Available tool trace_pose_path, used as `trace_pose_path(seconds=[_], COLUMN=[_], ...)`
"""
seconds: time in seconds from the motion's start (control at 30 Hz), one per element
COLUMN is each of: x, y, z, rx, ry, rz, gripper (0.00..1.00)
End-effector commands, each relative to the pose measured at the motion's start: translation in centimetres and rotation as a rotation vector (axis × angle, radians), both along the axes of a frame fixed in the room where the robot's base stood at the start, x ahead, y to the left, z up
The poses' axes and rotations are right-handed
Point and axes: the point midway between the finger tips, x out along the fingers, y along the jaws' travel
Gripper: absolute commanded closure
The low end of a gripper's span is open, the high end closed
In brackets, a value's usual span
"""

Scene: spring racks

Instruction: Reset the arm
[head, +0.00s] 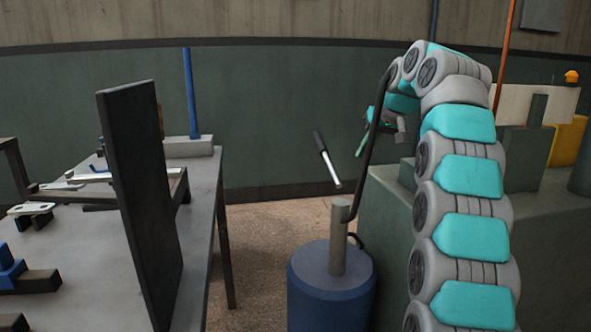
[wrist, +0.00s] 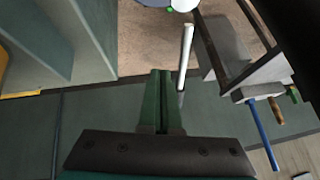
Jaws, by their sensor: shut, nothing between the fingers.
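My arm (head: 461,175), teal and grey, rises at the right of the head view and bends over at its top. My gripper (head: 361,146) hangs from its far end, small and partly hidden by a black hose. In the wrist view my gripper (wrist: 160,75) has its two green fingers pressed together, with nothing between them. A white rod with a black end (head: 327,160) shows left of the gripper in the head view. A pale rod (wrist: 186,55) shows just right of the fingertips in the wrist view, apart from them in the picture.
A grey table (head: 75,255) with a dark upright panel (head: 142,200) and several small parts stands at left. A blue cylinder (head: 331,290) with a grey post (head: 340,237) stands at centre. A green bench (head: 390,240) is behind my arm. Floor shows between table and cylinder.

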Motion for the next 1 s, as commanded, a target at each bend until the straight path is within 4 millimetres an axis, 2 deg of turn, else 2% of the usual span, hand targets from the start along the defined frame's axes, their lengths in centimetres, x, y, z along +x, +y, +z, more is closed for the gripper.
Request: trace_pose_path(seconds=[0.37,0.53,0.77,1.0], x=[-2.8,-5.3,-11.4,-19.1], y=[1.1,1.9,3.4,4.3], z=[-1.0,-2.1,-5.2,-9.4], rx=[0.007,0.006,-0.01,-0.044], ry=[0.069,0.123,0.234,0.351], rz=[-0.007,-0.012,-0.022,-0.035], gripper=[1.0,1.0,1.0,1.0])
